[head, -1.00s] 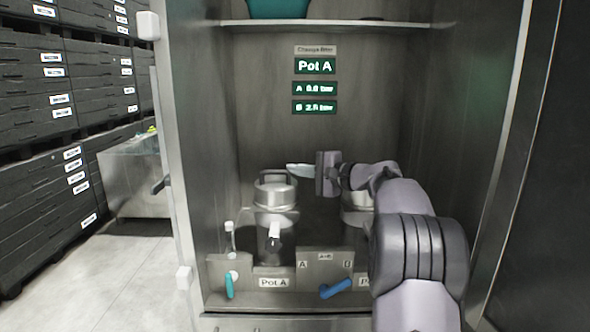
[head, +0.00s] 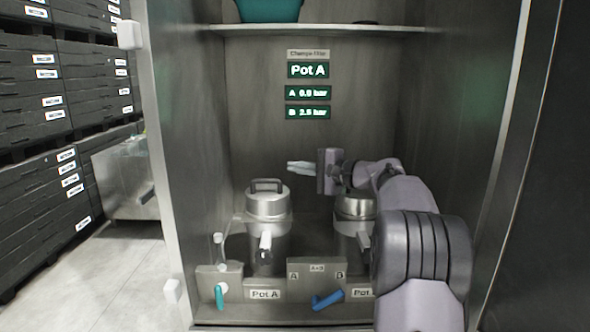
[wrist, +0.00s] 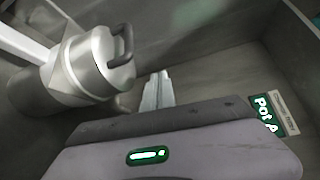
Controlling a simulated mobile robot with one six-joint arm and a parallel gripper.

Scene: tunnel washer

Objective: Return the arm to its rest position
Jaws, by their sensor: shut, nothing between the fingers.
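My gripper (head: 300,167) is inside the steel cabinet, its fingers shut and empty, pointing left. It is above and between two steel filter pots, touching neither. Pot A (head: 267,205) stands upright at the left with its handled lid on. The second pot (head: 354,207) stands to the right, partly hidden by my arm. In the wrist view my shut fingertips (wrist: 157,92) show beside a lidded pot (wrist: 90,68) with a dark handle.
A shelf (head: 320,28) with a teal container (head: 268,10) is above. A sign (head: 308,70) reads Pot A, with A and B pressures. A teal lever (head: 219,296) and a blue lever (head: 327,300) are in front. Cabinet walls stand close on both sides; black crates (head: 45,190) are outside left.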

